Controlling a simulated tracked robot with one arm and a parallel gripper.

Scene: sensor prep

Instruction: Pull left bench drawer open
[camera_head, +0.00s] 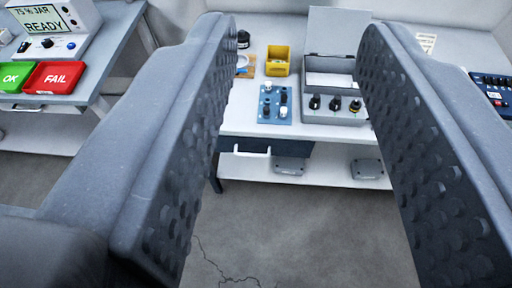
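My gripper (295,50) is open, with its two large grey fingers wide apart in the foreground and nothing between them. Beyond them stands a white bench (235,115). Under its top at the left is a dark blue drawer (292,149), which looks shut. The drawer has a white bar handle (252,152) on its front, seen just right of the left finger. My gripper is well short of the handle and touches nothing. The left finger hides part of the bench's left end.
On the bench are a blue panel (275,104) with knobs, a yellow bin (278,60) and a grey open case (330,80). Grey boxes (290,166) lie on the lower shelf. Another table (75,98) at left holds green and red trays. The floor (290,225) ahead is clear.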

